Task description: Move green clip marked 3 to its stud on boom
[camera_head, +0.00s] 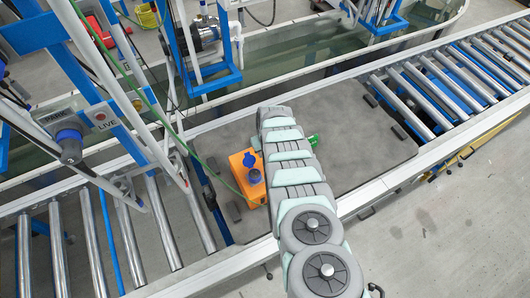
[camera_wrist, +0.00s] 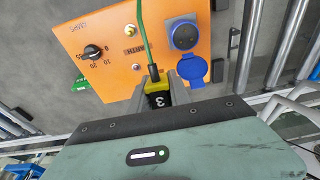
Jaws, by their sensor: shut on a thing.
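My gripper (camera_wrist: 160,92) is shut on the clip marked 3 (camera_wrist: 159,100), a black body with a yellow end and a green lead (camera_wrist: 142,42). The clip is just beside the edge of an orange box (camera_wrist: 104,40); I cannot tell whether it touches a stud there. In the head view the orange box (camera_head: 243,166) sits left of my arm, which hides my gripper and the clip. The green lead (camera_head: 146,95) runs up to the top left. A blue frame at the left carries a PARK label (camera_head: 55,117) and a LIVE label (camera_head: 101,125). I cannot tell which stud is marked 3.
The orange box has a black knob (camera_wrist: 93,52), metal studs and a blue socket (camera_wrist: 184,35) with its lid open. It stands on a grey plate (camera_head: 345,125) between roller conveyors (camera_head: 430,95). A green object (camera_head: 313,141) lies right of my arm. The plate's right side is clear.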

